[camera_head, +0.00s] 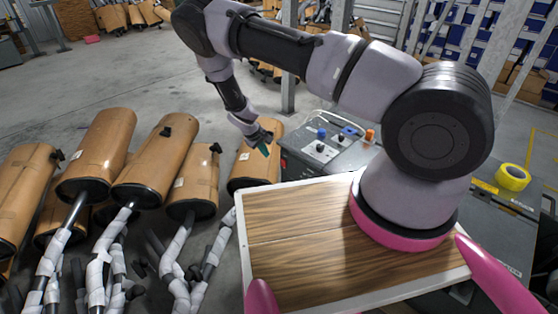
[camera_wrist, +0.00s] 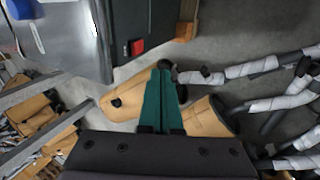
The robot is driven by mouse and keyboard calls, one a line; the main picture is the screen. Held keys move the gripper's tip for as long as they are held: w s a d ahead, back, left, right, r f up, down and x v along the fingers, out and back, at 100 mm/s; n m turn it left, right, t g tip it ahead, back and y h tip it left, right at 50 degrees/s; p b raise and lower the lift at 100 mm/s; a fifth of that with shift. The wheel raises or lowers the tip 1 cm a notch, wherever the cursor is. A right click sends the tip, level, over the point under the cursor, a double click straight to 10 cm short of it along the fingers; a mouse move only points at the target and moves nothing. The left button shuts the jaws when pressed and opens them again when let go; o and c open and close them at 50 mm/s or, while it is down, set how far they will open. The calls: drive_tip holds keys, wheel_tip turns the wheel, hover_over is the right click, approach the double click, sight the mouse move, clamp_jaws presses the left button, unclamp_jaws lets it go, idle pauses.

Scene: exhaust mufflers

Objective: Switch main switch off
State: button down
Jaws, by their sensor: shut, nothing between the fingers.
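The grey machine (camera_head: 325,155) with a control panel on top stands beyond the wooden board. In the wrist view its dark side panel (camera_wrist: 125,25) carries a small red switch (camera_wrist: 137,47), which looks like the main switch. The red switch also shows as a small spot in the head view (camera_head: 283,162), too small to read its setting. My gripper (camera_head: 266,150) hangs just left of the machine, apart from it. In the wrist view its teal fingers (camera_wrist: 163,66) are together and empty, with the red switch above and left of the tips.
Several brown wrapped mufflers (camera_head: 145,165) with white-taped pipes lie left of and below my gripper. Blue and orange knobs (camera_head: 370,136) stand on the panel top. A wooden board (camera_head: 300,240) with a pale rim is in front. A yellow tape roll (camera_head: 512,177) lies at right.

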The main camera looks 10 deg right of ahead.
sight(283, 163)
drive_tip(key=shift+f, duration=0.75)
drive_tip(key=shift+d, duration=0.1)
drive_tip(key=w+d+f, duration=0.4)
drive_tip(key=d+f, duration=0.2)
drive_tip(key=f, duration=0.2)
drive_tip(key=shift+w+d+f, duration=0.25)
drive_tip(key=shift+d+f, duration=0.05)
drive_tip(key=shift+d, duration=0.05)
